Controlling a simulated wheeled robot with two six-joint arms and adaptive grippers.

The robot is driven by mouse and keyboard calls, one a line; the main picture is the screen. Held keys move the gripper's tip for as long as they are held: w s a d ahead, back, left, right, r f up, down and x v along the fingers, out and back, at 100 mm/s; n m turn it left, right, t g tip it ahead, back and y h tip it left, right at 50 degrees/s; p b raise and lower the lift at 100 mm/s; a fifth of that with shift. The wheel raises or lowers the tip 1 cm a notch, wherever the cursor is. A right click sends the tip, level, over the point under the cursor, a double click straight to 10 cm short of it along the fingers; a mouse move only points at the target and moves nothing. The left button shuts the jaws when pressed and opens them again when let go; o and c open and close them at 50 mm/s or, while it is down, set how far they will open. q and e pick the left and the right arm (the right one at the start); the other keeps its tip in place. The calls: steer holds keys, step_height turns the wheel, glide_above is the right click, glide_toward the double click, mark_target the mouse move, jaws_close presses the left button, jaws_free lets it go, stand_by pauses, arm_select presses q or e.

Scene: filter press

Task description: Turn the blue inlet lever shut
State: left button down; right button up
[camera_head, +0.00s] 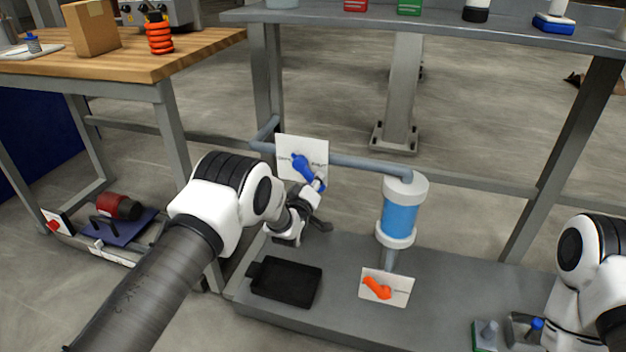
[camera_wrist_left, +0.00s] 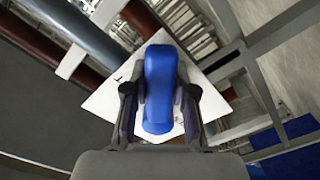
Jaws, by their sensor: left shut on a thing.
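The blue inlet lever (camera_head: 305,169) sits in front of a white plate (camera_head: 314,150) on the grey pipe, left of the blue filter cylinder (camera_head: 400,215). In the head view it slants down to the right. My left gripper (camera_head: 320,187) is at its lower end. In the left wrist view the blue lever (camera_wrist_left: 160,85) lies between the two dark fingers of my left gripper (camera_wrist_left: 160,110), which is shut on it. The white plate (camera_wrist_left: 108,95) shows behind it. The right arm shows at the right edge of the head view; its gripper's fingers cannot be made out.
An orange lever (camera_head: 376,287) on a white plate is below the cylinder. A black tray (camera_head: 286,283) lies on the grey lower shelf (camera_head: 340,318). The upper shelf (camera_head: 450,26) spans above. A wooden table (camera_head: 190,52) stands at the left.

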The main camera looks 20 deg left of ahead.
stand_by(0.4)
arm_select(q)
steer(key=c, duration=0.9)
jaws_free()
steer(key=s, duration=1.2)
steer(key=shift+a, duration=0.15)
